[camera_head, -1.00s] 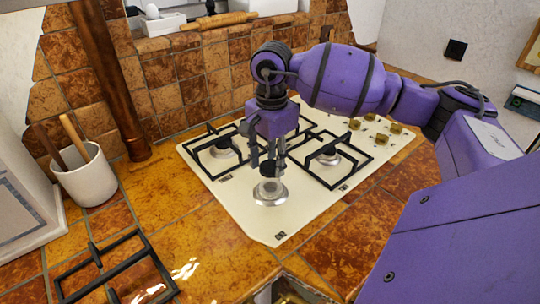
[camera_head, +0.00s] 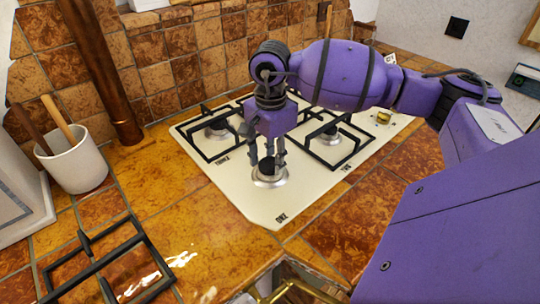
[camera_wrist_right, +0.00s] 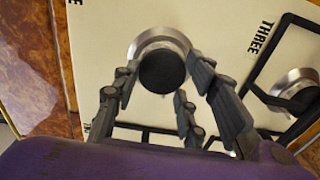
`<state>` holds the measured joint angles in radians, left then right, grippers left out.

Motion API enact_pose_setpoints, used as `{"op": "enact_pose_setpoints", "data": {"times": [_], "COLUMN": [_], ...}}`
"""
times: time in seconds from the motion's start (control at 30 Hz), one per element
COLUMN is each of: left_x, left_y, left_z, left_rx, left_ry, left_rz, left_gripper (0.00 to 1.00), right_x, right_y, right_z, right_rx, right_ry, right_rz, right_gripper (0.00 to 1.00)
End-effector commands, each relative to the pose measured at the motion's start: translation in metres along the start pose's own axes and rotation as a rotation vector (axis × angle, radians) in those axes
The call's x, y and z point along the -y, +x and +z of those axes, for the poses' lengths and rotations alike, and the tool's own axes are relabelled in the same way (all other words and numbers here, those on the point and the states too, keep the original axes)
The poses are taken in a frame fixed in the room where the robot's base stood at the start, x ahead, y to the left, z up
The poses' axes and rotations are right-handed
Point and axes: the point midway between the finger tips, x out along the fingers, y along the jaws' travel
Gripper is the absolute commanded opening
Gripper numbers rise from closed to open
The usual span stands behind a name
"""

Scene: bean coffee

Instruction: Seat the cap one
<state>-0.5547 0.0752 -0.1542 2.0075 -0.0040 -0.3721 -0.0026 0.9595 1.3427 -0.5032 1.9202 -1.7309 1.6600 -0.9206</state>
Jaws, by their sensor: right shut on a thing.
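The black round burner cap (camera_head: 267,167) is between the fingertips of my right gripper (camera_head: 272,156), which is shut on it. It is at the silver burner base (camera_head: 270,181) beside the label ONE, at the near corner of the cream hob. In the right wrist view, the dark cap (camera_wrist_right: 162,72) lies between the fingers of my right gripper (camera_wrist_right: 164,75) and overlaps the near part of the silver base (camera_wrist_right: 158,42). I cannot tell whether the cap touches the base. My left gripper is not in view.
Black pan supports (camera_head: 331,146) stand on the hob (camera_head: 240,187) behind and beside this burner. A loose black grate (camera_head: 100,266) lies on the tiled counter at front left. A white pot with wooden handles (camera_head: 72,163) stands at left. Brass knobs (camera_head: 383,118) are at right.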

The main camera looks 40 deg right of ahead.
Motion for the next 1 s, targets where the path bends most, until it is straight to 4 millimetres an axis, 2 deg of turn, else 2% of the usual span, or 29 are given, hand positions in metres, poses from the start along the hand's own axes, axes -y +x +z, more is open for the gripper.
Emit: {"op": "enact_pose_setpoints", "data": {"times": [0.07, 0.1, 0.27, 0.57, 0.67, 0.77, 1.0], "left_x": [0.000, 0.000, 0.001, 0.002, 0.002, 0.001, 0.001], "left_y": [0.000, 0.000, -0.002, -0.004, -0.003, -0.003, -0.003], "left_z": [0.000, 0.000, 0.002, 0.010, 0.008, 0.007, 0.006], "left_rx": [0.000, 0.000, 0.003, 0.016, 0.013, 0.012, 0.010], "left_ry": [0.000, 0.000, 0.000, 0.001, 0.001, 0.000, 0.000], "left_rz": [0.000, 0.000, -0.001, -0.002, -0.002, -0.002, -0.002], "left_gripper": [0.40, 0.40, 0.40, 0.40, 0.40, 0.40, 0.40], "right_x": [0.000, 0.000, 0.000, 0.000, 0.000, 0.001, 0.001], "right_y": [-0.001, -0.001, -0.001, -0.001, -0.007, -0.021, -0.072], "right_z": [0.000, 0.000, 0.000, 0.000, 0.000, 0.000, 0.000], "right_rx": [0.000, 0.000, 0.000, 0.000, -0.001, -0.001, 0.000], "right_ry": [0.000, 0.000, 0.000, 0.000, 0.000, 0.000, 0.000], "right_rz": [-0.001, -0.001, -0.001, 0.000, -0.001, -0.004, -0.005], "right_gripper": [0.13, 0.41, 0.61, 0.61, 0.61, 0.61, 0.61]}}
